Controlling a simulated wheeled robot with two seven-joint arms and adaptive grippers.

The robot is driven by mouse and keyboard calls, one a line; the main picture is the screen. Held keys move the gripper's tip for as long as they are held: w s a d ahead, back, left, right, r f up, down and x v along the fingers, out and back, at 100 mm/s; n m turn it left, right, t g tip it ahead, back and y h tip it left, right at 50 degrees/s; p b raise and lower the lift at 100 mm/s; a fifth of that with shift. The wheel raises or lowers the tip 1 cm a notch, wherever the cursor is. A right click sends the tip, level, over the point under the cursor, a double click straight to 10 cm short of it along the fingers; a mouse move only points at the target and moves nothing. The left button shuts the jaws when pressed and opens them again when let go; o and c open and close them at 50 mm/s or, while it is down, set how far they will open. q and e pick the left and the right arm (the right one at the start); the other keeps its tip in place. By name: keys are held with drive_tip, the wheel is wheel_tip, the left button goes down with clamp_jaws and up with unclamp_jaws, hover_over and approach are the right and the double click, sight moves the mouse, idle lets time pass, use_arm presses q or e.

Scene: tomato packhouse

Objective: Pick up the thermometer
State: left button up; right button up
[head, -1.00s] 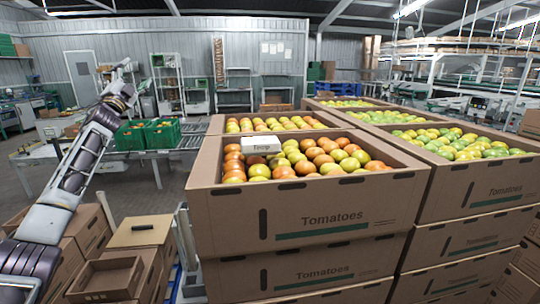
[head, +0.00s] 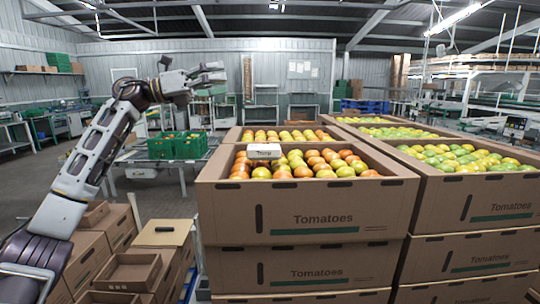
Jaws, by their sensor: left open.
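The thermometer (head: 263,151) is a small white box with dark lettering that looks like "Temp". It lies on top of the red and green tomatoes at the back left of the front open carton (head: 300,226). My left gripper (head: 221,71) is raised in the air, above and to the left of the thermometer in the head view. It is open and empty, with its fingers pointing right. Nothing covers the thermometer. My right gripper is not in the picture.
More cartons of tomatoes stand behind and at right (head: 478,195), in stacks. Empty cardboard boxes (head: 130,270) lie low at left. Green crates (head: 178,145) sit on a roller conveyor behind my left arm. The air above the front carton is free.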

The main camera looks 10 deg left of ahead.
use_arm(q)
drive_tip(key=s+f+m+g+y, duration=0.1)
drive_tip(key=s+f+m, duration=0.1)
drive_tip(key=f, duration=0.1)
drive_tip(key=s+d+f+m+g+y, duration=0.1)
drive_tip(key=s+f+m+g+y, duration=0.1)
drive_tip(key=f, duration=0.2)
drive_tip(key=s+d+f+m+g+y, duration=0.1)
drive_tip(key=s+f+m+g, duration=0.1)
drive_tip(key=f, duration=0.2)
drive_tip(key=shift+d+f, duration=0.25)
drive_tip(key=shift+g+y, duration=0.3)
drive_tip(key=shift+d+m, duration=0.1)
drive_tip(key=shift+m, duration=0.2)
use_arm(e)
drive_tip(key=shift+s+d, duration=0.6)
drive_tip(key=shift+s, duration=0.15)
